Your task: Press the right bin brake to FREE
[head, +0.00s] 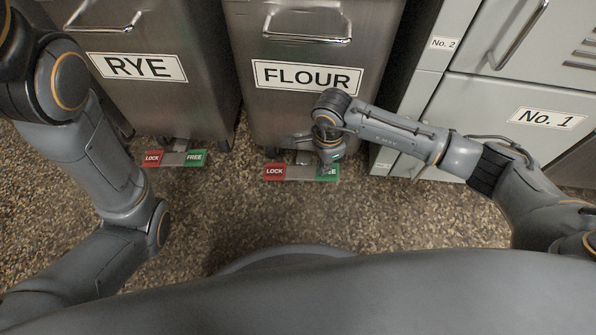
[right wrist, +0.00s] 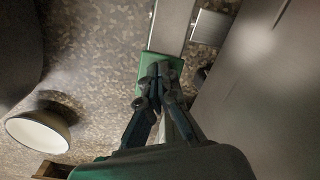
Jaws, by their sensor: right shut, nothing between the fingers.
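The right bin is the grey metal FLOUR bin (head: 257,108). Its brake pedal (head: 299,172) sits low at its foot, with a red LOCK end (head: 274,171) on the left and a green FREE end (head: 333,174) on the right. My right gripper (head: 328,166) points down at the green end and partly covers its lettering. In the right wrist view, the shut, empty fingertips (right wrist: 158,72) overlap the green pad (right wrist: 173,64). I cannot tell whether they touch it. My left arm shows at the left, but its gripper is out of view.
The RYE bin (head: 213,100) stands to the left, with its own LOCK/FREE pedal (head: 174,158). Grey cabinets labelled No. 1 (head: 470,105) and No. 2 stand at the right. Speckled floor (head: 395,217) is clear in front. A round pale thing (right wrist: 40,132) shows in the right wrist view.

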